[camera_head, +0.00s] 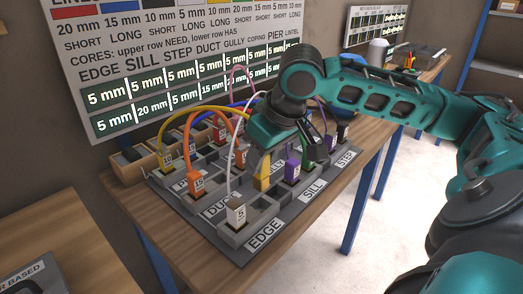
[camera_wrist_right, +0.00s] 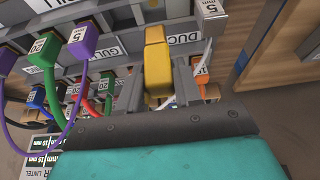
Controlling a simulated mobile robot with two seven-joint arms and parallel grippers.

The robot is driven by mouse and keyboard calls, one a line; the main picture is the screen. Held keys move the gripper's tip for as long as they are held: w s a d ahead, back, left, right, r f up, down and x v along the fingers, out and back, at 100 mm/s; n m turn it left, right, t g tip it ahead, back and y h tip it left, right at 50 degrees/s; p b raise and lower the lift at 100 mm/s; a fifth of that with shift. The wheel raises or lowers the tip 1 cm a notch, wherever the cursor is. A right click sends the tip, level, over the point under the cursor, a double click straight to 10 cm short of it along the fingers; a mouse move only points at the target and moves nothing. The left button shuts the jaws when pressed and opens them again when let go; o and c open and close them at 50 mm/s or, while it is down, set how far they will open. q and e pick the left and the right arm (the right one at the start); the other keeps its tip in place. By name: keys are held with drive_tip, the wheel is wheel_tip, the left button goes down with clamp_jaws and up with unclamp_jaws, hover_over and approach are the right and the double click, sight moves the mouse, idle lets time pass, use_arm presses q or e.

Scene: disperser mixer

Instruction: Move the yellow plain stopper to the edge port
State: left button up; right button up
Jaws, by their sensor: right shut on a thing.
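The yellow plain stopper (camera_head: 262,174) is between the fingers of my right gripper (camera_head: 266,150), which is shut on it. In the right wrist view the yellow stopper (camera_wrist_right: 157,62) stands between the two grey fingers (camera_wrist_right: 158,82), with no cable seen on it. It is over the grey port board, near the gully and duct labels; whether its lower end is in a port or just above is unclear. The EDGE label (camera_head: 265,233) is at the board's near corner. Beside it are grey port blocks, one holding a white 5 mm plug (camera_head: 236,212). My left gripper is not in view.
Orange plugs (camera_head: 195,180), a purple plug (camera_head: 292,170) and green plugs with looping cables stand close around the gripper. A wooden rack (camera_head: 130,165) sits at the board's left. A lettered sign (camera_head: 180,60) stands behind. The table's front strip is bare.

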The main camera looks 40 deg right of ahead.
sight(261, 188)
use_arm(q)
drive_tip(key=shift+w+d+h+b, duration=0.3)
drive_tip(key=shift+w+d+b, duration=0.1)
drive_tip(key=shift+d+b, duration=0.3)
use_arm(e)
drive_tip(key=shift+f, duration=1.75)
use_arm(q)
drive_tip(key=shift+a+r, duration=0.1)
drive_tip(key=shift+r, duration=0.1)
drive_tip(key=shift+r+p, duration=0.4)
drive_tip(key=shift+p, duration=0.15)
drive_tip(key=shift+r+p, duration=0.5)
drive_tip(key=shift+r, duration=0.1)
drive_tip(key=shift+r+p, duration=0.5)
drive_tip(key=shift+p, duration=0.05)
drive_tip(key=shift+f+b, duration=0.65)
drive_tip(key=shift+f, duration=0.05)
use_arm(e)
drive_tip(key=shift+f, duration=2.1)
drive_tip(key=o, duration=1.1)
